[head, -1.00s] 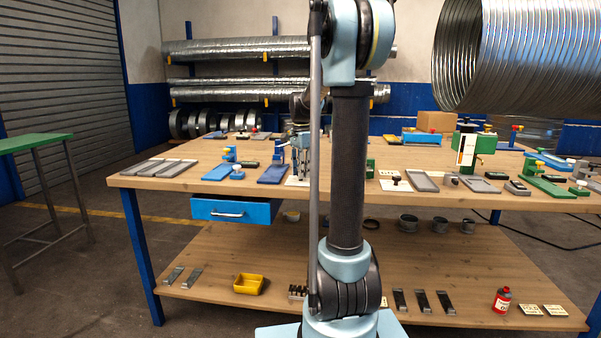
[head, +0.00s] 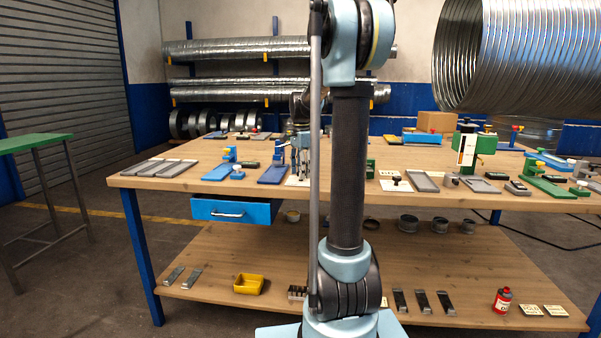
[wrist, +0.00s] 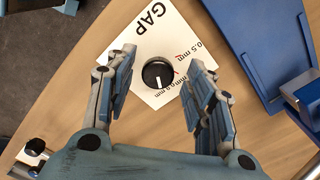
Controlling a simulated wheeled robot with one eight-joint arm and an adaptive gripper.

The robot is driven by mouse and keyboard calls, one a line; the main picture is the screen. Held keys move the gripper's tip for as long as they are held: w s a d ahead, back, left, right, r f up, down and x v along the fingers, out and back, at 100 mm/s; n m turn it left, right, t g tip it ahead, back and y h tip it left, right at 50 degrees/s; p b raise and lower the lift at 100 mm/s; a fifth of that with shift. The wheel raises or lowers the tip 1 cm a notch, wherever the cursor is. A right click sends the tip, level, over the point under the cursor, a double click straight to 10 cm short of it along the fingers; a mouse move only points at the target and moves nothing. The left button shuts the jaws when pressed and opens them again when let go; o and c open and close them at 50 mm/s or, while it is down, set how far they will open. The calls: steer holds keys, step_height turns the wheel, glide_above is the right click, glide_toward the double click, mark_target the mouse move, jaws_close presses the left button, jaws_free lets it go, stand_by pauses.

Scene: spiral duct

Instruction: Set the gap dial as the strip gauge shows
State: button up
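The gap dial (wrist: 157,74) is a round black knob with a white pointer line, set on a white card (wrist: 150,42) marked GAP. The pointer line points down in the wrist view. A 0.5 mm label and a red tick sit at the card's right; another mm label lies below the knob, partly hidden by a finger. My gripper (wrist: 164,62) is open, one finger either side of the knob, with gaps to both. In the head view my gripper (head: 301,157) is low over the card, partly behind my arm. A white upright strip (head: 467,150) stands on a green fixture; its reading is too small to tell.
Blue fixtures (wrist: 265,45) lie close to the right of the card in the wrist view. The wooden bench (head: 330,160) carries several plates, blocks and green fixtures. A large spiral duct (head: 520,55) is at the upper right. A blue drawer (head: 235,211) hangs under the bench.

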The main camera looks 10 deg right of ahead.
steer(key=shift+r, duration=0.1)
step_height(320, 180, up, 12)
stand_by(0.6)
steer(key=s+f+n, duration=0.5)
steer(key=s+f, duration=0.4)
steer(key=s, duration=0.2)
steer(key=s+f+n+t, duration=0.1)
steer(key=s+f+n, duration=0.4)
steer(key=s+f, duration=0.4)
steer(key=s+f+n+t, duration=0.1)
steer(key=s+f+n, duration=0.3)
steer(key=s+f, duration=0.5)
steer(key=s, duration=0.6)
steer(key=shift+s+n, duration=0.25)
steer(key=shift+n, duration=0.15)
steer(key=shift+a, duration=0.1)
